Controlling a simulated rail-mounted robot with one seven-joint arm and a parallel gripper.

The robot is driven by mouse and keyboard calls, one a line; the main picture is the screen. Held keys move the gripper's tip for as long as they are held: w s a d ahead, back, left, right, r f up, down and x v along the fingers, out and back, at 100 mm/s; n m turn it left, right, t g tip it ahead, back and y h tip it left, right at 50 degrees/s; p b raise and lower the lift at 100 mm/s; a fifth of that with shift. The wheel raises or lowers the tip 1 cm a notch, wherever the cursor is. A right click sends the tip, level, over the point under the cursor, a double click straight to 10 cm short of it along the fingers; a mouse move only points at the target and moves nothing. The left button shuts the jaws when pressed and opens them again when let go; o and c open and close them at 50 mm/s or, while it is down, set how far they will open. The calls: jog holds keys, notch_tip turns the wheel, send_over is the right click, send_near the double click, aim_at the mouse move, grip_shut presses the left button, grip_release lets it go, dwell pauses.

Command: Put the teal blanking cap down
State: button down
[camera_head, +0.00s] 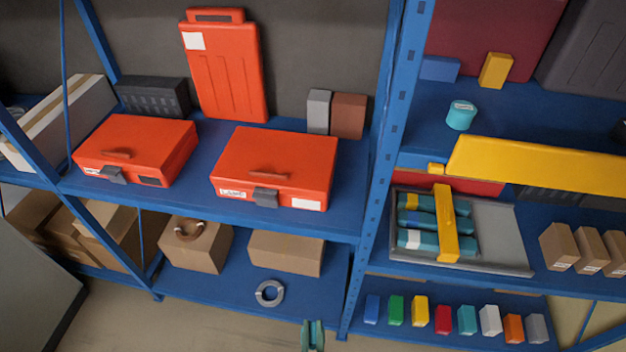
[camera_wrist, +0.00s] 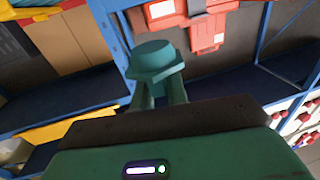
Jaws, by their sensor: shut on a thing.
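The teal blanking cap (camera_wrist: 155,62) shows in the wrist view, with a round top and a wider flange below it. My gripper (camera_wrist: 162,92) is shut on it, with the cap at the fingertips. In the head view, the tip of my gripper (camera_head: 313,336) shows at the bottom edge, in front of the lower left shelf. The cap is too small to make out there.
A row of coloured blocks (camera_head: 443,320) fills the lower right shelf. A blue upright (camera_head: 385,170) divides the bays.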

aim_at(313, 334)
notch_tip(313, 334, up, 4)
jog(key=shift+f+p, duration=0.1)
jog(key=shift+p, duration=1.15)
